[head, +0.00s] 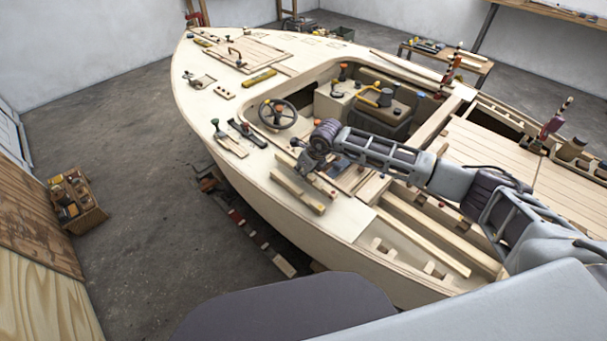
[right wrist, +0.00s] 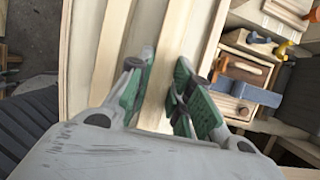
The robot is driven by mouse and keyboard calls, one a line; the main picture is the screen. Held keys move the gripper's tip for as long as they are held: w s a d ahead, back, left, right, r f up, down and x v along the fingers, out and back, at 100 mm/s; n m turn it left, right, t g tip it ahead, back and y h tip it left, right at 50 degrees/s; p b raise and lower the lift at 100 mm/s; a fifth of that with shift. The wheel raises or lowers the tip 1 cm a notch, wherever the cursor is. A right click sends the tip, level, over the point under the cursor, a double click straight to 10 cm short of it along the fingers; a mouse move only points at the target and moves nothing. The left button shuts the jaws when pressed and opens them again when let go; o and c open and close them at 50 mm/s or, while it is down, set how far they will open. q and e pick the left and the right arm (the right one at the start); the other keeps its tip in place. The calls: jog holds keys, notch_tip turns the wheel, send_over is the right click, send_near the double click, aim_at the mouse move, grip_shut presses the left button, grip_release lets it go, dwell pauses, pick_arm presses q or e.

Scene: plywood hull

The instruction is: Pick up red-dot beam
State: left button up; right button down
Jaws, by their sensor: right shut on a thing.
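My right gripper (head: 313,171) is over the near side deck of the plywood hull, beside the cockpit opening. In the right wrist view its green fingers (right wrist: 163,88) are shut on the sides of a pale wooden beam (right wrist: 168,50). My left gripper is not in view.
The cockpit holds a yellow-handled item (head: 376,97) and boxes. Clamps stand along the far edge. A wooden crate (head: 75,202) is on the floor at left. The foredeck's near edge is fairly clear.

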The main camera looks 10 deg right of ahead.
notch_tip(320, 180, up, 8)
jog(key=shift+r+b, duration=0.1)
jog(key=shift+b, duration=0.3)
dwell(0.6)
jog(key=shift+w+d+r, duration=0.1)
jog(key=shift+r, duration=0.05)
